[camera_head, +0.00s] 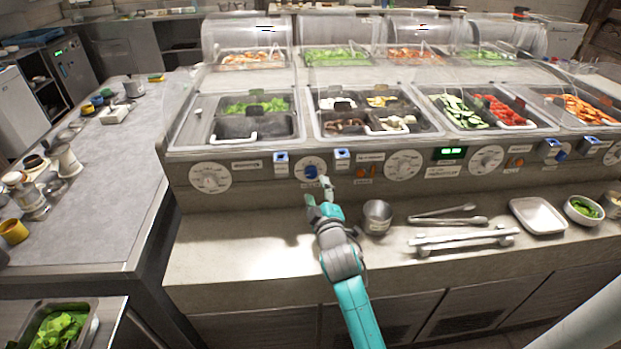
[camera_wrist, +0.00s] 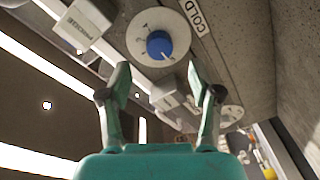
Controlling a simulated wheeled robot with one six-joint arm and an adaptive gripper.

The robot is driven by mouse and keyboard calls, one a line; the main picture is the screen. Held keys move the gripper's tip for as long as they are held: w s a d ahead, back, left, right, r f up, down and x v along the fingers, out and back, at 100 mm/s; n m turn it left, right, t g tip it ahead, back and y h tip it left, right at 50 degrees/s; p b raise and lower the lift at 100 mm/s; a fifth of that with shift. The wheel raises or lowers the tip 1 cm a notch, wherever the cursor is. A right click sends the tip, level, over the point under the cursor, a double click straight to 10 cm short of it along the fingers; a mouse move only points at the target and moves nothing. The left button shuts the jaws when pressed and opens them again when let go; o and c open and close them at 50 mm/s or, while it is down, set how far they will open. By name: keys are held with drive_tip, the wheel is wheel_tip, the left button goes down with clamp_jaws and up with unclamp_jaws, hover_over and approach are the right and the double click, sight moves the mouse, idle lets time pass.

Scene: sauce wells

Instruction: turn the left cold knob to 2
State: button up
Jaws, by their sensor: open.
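The left cold knob is a blue knob (camera_head: 311,171) on a round white dial, on the front panel of the sauce counter. In the wrist view the blue knob (camera_wrist: 159,45) sits on its white dial (camera_wrist: 141,28), beside a label reading COLD (camera_wrist: 197,20). The dial's marks are too small to read surely. My gripper (camera_head: 319,190) is open and empty, just in front of and below the knob. In the wrist view the fingertips of my gripper (camera_wrist: 157,69) stand apart on either side of the knob's line, with the knob beyond them and no contact visible.
Blue-and-white switch blocks (camera_head: 281,160) and (camera_head: 342,157) flank the dial. White dials (camera_head: 210,177) and (camera_head: 404,165) sit farther along the panel. A metal cup (camera_head: 377,216) and tongs (camera_head: 462,241) lie on the ledge to the right; the ledge at left is clear.

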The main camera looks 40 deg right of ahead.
sight(313, 175)
drive_tip(key=shift+x, duration=3.2)
drive_tip(key=shift+s, duration=0.1)
drive_tip(key=c, duration=1.1)
